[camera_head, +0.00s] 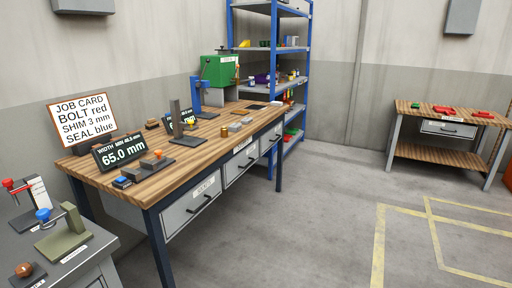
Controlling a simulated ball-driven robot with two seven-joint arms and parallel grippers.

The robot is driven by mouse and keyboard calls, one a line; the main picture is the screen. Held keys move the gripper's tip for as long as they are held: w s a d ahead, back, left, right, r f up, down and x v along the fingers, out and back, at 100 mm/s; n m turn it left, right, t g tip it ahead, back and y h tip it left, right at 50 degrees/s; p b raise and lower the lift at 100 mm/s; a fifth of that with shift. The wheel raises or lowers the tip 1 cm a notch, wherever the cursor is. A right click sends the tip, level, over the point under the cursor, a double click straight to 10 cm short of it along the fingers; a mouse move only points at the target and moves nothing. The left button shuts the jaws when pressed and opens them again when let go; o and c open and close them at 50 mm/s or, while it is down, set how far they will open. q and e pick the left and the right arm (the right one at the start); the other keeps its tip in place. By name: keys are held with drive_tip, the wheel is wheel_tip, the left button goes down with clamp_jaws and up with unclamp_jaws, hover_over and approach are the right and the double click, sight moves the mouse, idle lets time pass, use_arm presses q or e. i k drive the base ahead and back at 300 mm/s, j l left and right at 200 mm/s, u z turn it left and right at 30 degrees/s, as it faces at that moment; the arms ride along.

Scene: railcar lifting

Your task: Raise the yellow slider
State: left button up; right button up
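A small yellow part (190,124), which looks like the yellow slider, sits low beside a dark upright post (176,118) on the wooden workbench (225,128). The post rises from a flat dark base (187,141). The yellow part is small here, and I cannot tell how it is joined to the post. A dark display (205,115) stands just behind it, partly hidden. Neither of my grippers shows in the head view.
A display reading 65.0 mm (120,150), a job card (82,118) and a green machine (220,69) stand on the bench. A grey cabinet (85,256) is at front left, a blue shelf (273,60) behind, another bench (452,108) at right. The middle floor is clear.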

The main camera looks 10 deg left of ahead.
sight(185, 126)
drive_tip(key=i+u, duration=0.3)
drive_tip(key=i, duration=0.35)
drive_tip(key=i+l+u, duration=0.2)
drive_tip(key=i+u, duration=0.15)
drive_tip(key=i, duration=0.3)
